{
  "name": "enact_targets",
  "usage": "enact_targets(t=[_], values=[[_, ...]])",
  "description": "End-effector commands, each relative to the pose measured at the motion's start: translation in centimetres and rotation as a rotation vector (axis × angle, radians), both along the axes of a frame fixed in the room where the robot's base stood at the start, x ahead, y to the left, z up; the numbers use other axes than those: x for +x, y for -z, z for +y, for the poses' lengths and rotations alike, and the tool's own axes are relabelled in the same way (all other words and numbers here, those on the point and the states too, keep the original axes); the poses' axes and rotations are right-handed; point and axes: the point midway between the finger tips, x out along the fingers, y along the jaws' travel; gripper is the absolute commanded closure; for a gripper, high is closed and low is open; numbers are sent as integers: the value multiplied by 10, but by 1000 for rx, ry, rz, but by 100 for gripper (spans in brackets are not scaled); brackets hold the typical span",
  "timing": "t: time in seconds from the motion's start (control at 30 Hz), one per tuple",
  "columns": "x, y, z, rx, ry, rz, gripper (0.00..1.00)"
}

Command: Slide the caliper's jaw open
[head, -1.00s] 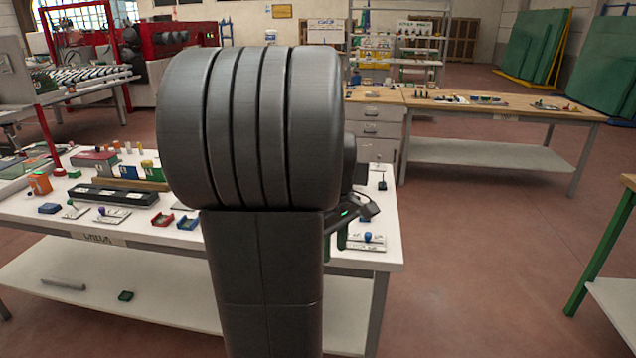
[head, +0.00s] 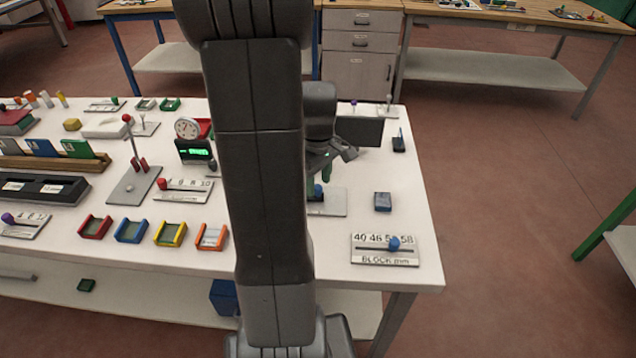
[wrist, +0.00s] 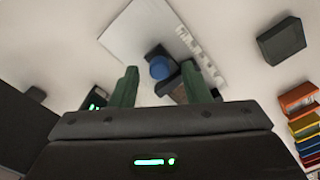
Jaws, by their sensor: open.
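The caliper appears to be the pale plate (wrist: 140,35) with a blue knob (wrist: 159,67) on a dark sliding piece, with printed marks along one edge. In the head view the plate (head: 335,206) shows partly behind my arm, with its blue knob (head: 318,190). My gripper (wrist: 160,80) is open, its two green fingers pointing toward the plate. In the wrist view the knob lies between the lines of the fingers, just beyond the tips. I cannot tell whether the fingers touch anything. In the head view my gripper (head: 320,172) is low over the plate, partly hidden.
Several coloured trays (head: 170,233) line the front left. A dial (head: 187,128) and lever stand (head: 135,185) are left of my arm.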

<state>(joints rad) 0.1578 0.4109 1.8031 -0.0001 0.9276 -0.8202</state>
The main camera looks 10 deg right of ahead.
Motion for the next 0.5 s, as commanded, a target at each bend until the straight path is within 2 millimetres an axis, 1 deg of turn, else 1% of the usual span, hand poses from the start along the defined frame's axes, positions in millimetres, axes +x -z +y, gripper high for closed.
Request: enact_targets(t=[0.03, 0.17, 0.43, 0.47, 0.5], values=[[-1, 5, 0, 0, 0, 3, 57], [-1, 12, 0, 0, 0, 1, 57], [0, 13, 0, 0, 0, 0, 57], [0, 13, 0, 0, 0, 0, 61], [0, 13, 0, 0, 0, 0, 69]])
